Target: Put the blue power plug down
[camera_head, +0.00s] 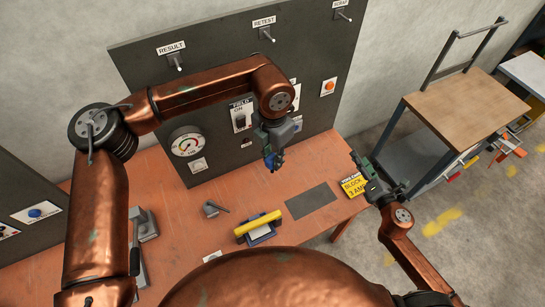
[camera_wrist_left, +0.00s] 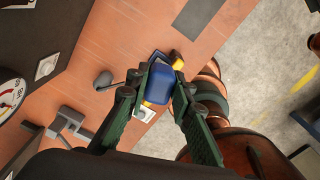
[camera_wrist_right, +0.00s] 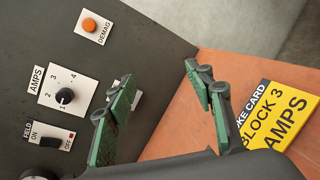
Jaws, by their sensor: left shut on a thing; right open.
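The blue power plug (camera_wrist_left: 158,84) is between the green fingers of my left gripper (camera_wrist_left: 160,78), which is shut on it. In the head view the plug (camera_head: 273,164) shows as a small blue patch at the tip of my left gripper (camera_head: 272,158). It appears held above the orange table (camera_head: 185,222), in front of the grey panel. The fingers hide its sides. My right gripper (camera_head: 366,172) is open and empty near the table's right end. In the right wrist view its fingers (camera_wrist_right: 160,78) are spread apart with nothing between them.
On the table are a dark grey mat (camera_head: 311,201), a yellow bar over a blue block (camera_head: 258,226), and a small grey lever (camera_head: 213,209). A yellow card (camera_head: 353,186) is near my right gripper. The upright panel (camera_head: 145,65) carries pegs, a gauge (camera_head: 187,142) and switches. A wood-topped cart (camera_head: 462,105) stands right.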

